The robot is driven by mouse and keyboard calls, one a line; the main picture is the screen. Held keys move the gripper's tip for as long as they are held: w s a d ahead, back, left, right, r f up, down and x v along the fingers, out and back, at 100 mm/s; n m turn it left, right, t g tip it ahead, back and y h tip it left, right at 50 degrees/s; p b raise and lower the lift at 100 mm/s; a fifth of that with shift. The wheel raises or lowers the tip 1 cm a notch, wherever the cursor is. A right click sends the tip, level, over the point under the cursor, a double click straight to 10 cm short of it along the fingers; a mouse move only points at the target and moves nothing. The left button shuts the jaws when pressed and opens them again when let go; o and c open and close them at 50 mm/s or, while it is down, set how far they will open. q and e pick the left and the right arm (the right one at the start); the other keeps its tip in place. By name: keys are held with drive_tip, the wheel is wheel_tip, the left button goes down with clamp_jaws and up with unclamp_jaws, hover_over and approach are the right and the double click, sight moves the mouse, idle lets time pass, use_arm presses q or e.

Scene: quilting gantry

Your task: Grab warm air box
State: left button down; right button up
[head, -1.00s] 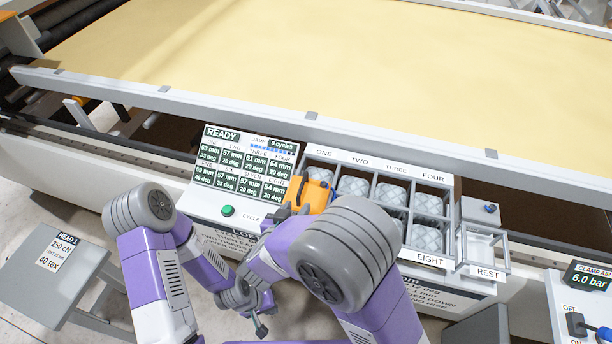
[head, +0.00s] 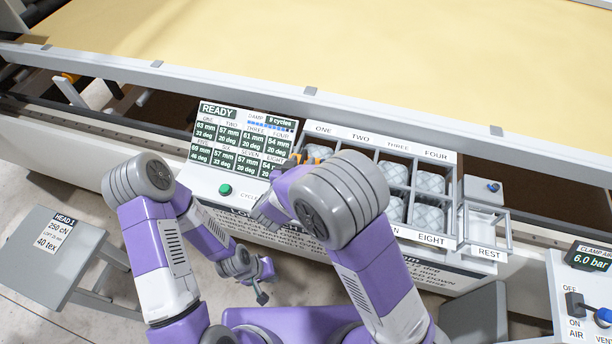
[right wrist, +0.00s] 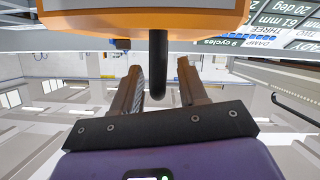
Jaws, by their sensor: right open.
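The orange box, which I take as the warm air box (head: 318,151), stands by compartment ONE of the rack. In the head view only a strip of it shows above my right arm. In the right wrist view the orange body (right wrist: 150,22) fills the top, close by, with a black bar (right wrist: 158,60) bent at its end. My right gripper (right wrist: 160,72) is open. The bar appears between its two fingers, with gaps on both sides; in the head view my arm hides this gripper. My left gripper (head: 263,288) hangs low before the machine, away from the box; its jaws are unclear.
The rack (head: 425,157) holds grey quilted pieces in its compartments. The READY panel (head: 218,111) with a green button stands left of it, and the REST holder (head: 487,235) right. A clamp air box (head: 578,290) is at lower right, a grey stand (head: 50,255) at left.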

clamp_jaws()
drive_tip(key=shift+r, duration=0.1)
idle(1.2)
